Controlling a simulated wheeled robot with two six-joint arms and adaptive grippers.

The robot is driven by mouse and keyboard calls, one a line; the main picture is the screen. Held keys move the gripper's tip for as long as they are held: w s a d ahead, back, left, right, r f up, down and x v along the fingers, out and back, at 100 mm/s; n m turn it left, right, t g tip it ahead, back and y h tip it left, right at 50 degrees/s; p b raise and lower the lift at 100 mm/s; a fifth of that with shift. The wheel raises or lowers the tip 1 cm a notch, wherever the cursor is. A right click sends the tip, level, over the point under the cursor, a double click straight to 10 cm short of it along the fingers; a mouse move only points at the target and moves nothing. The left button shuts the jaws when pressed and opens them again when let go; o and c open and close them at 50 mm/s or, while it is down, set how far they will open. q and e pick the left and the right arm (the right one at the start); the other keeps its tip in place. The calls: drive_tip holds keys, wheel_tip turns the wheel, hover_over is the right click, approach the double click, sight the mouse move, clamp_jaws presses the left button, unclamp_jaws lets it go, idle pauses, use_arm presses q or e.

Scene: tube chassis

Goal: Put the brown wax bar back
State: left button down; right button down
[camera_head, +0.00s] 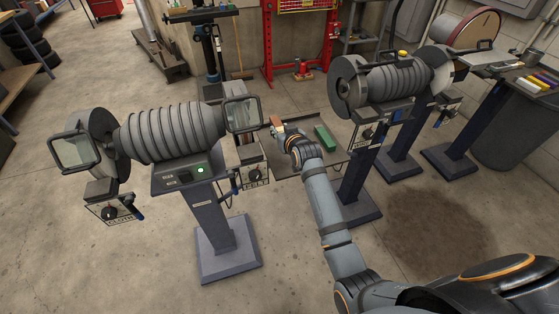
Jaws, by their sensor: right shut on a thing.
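My right arm reaches forward, and its gripper (285,133) is shut on the brown wax bar (277,122), which shows as a small orange-brown block at the fingertips. The bar is at the left end of the shelf (338,157) between the two grinding machines; I cannot tell whether it touches the shelf. The fingers hide part of the bar. A green bar (325,138) lies on the shelf to the right of the gripper. My left gripper is not in view.
The left machine (172,132) with its clear guards (241,114) stands close beside the gripper. The right machine (390,80) is beyond the shelf's right end. Several coloured bars (540,82) lie on a surface at the far right. The floor in front is clear.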

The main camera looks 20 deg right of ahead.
drive_tip(key=shift+w+r, duration=0.15)
drive_tip(key=shift+r, duration=0.25)
wheel_tip(320, 180, down, 10)
drive_tip(key=shift+f, duration=0.1)
drive_tip(key=c, duration=1)
unclamp_jaws()
drive_tip(key=shift+f, duration=0.1)
drive_tip(key=shift+r, duration=0.25)
drive_tip(key=v, duration=1.2)
drive_tip(key=shift+d+p, duration=0.1)
drive_tip(key=shift+p, duration=0.25)
